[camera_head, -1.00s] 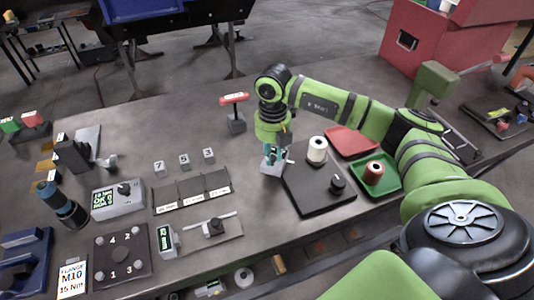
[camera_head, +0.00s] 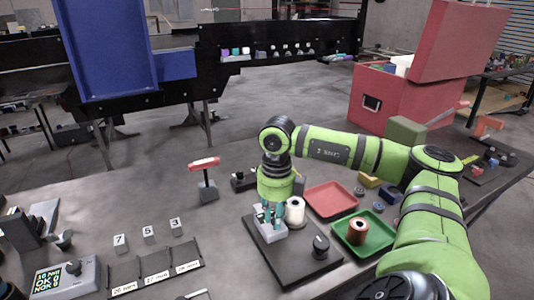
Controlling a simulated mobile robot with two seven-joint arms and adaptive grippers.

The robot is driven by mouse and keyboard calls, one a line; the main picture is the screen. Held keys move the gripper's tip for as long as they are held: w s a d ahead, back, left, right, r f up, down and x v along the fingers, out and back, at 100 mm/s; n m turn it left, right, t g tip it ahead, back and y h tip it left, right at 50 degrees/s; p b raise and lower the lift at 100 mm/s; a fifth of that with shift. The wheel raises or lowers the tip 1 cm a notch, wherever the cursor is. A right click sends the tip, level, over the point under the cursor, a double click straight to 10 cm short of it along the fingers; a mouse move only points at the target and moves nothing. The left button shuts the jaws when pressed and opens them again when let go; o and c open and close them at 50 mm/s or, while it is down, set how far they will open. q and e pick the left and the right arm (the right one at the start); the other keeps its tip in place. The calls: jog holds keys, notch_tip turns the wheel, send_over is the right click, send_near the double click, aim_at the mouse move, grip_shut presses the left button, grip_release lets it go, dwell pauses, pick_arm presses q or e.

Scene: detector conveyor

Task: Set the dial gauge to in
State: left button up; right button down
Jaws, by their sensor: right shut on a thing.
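My right gripper (camera_head: 267,213), with teal fingers pointing down, is shut on a small light grey block (camera_head: 272,230). The block shows at the back left part of a black plate (camera_head: 290,263), beside a white spool (camera_head: 295,210); I cannot tell whether it touches the plate. A black knob (camera_head: 320,246) stands on the plate's right part. I cannot make out for sure which thing is the dial gauge, and no "in" mark is readable. My left gripper is not in view.
A red tray (camera_head: 331,200) and a green tray (camera_head: 365,246) holding a brown spool (camera_head: 357,231) lie to the right. A red-handled stand (camera_head: 207,184), numbered blocks (camera_head: 149,234) and a grey display box (camera_head: 66,278) are left. Clear table lies between.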

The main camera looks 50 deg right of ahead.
jog(key=shift+d+r, duration=0.1)
jog(key=shift+d, duration=0.1)
dwell(0.3)
jog(key=c, duration=1.1)
grip_release()
notch_tip(320, 180, up, 12)
dwell(0.3)
